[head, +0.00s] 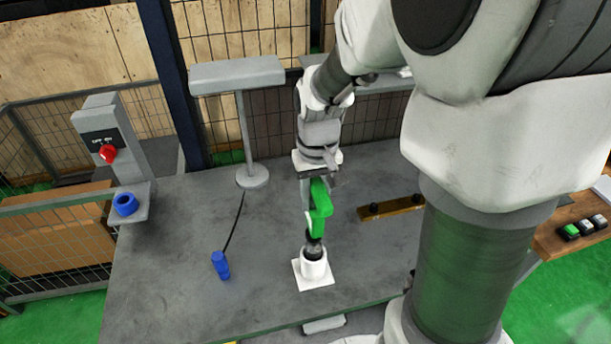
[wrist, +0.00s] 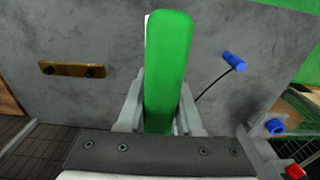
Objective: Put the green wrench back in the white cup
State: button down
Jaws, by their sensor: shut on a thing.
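The green wrench (head: 320,206) is held upright by my gripper (head: 318,182), its dark lower end at the mouth of the white cup (head: 314,268). The cup stands on a white square base on the grey table. From the head view I cannot tell how deep the wrench's lower end sits in the cup. In the wrist view the green wrench (wrist: 168,70) fills the middle between the two fingers of my gripper (wrist: 160,110). There it hides most of the cup; only a white sliver shows beside its upper left edge.
A blue handle (head: 220,265) on a black cable lies left of the cup. A brass bar (head: 391,207) lies to the right. A lamp stand (head: 252,178) rises behind. A control post with a red knob (head: 107,153) and a blue ring (head: 125,204) stands at the left.

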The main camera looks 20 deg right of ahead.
aim_at(326, 204)
jog(key=shift+f+b, duration=3.55)
jog(key=shift+f, duration=1)
jog(key=shift+c, duration=2.4)
grip_release()
jog(key=r, duration=0.5)
jog(key=r+p, duration=0.1)
jog(key=r, duration=1.1)
jog(key=shift+s+r, duration=0.25)
jog(key=shift+s, duration=0.1)
jog(key=s+t, duration=0.1)
jog(key=s, duration=0.1)
jog(key=s+r, duration=0.1)
jog(key=s, duration=0.1)
jog(key=s+t, duration=0.1)
jog(key=s, duration=0.2)
jog(key=shift+r+t, duration=0.25)
jog(key=shift+t, duration=0.05)
jog(key=s+f+t, duration=0.1)
jog(key=s+t, duration=0.1)
jog(key=s, duration=0.4)
jog(key=shift+f+t, duration=0.3)
jog(key=shift+f, duration=0.1)
